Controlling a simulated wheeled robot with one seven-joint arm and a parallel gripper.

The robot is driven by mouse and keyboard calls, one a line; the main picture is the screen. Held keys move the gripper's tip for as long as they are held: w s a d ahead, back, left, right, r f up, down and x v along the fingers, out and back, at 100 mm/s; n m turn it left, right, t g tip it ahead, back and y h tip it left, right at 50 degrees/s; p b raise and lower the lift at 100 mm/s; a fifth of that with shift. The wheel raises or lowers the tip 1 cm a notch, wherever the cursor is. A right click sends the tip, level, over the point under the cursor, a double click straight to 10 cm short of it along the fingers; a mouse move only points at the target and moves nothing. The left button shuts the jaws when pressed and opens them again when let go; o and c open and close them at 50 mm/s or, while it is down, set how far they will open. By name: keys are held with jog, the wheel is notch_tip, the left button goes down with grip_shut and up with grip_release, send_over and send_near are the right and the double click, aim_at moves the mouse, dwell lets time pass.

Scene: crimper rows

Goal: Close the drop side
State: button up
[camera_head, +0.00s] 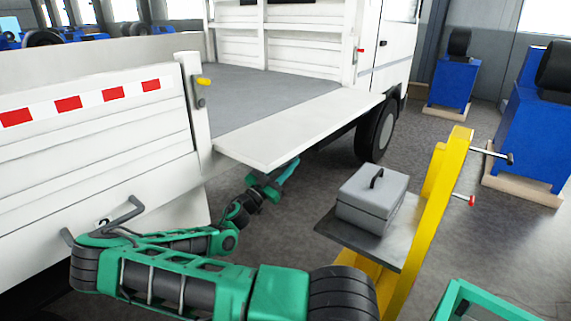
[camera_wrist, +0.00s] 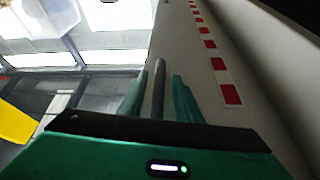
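The drop side (camera_head: 300,125) is a white panel on the near side of the truck bed. It is folded outward, roughly level with the bed floor. My gripper (camera_head: 280,178) is just under its outer edge, partly hidden by the panel. In the wrist view the drop side's outer face with red and white marks (camera_wrist: 212,60) runs along the right. A dark grey bar (camera_wrist: 158,90) stands between the green fingers of my gripper (camera_wrist: 160,95). The fingers look spread, with narrow gaps beside the bar. Contact cannot be told.
A grey toolbox (camera_head: 371,198) sits on a stand beside a yellow post (camera_head: 425,220), right of my arm. Blue machines (camera_head: 455,82) stand farther right.

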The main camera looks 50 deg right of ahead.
jog(key=shift+d, duration=0.15)
jog(key=shift+c, duration=0.3)
grip_shut()
jog(key=shift+r, duration=0.15)
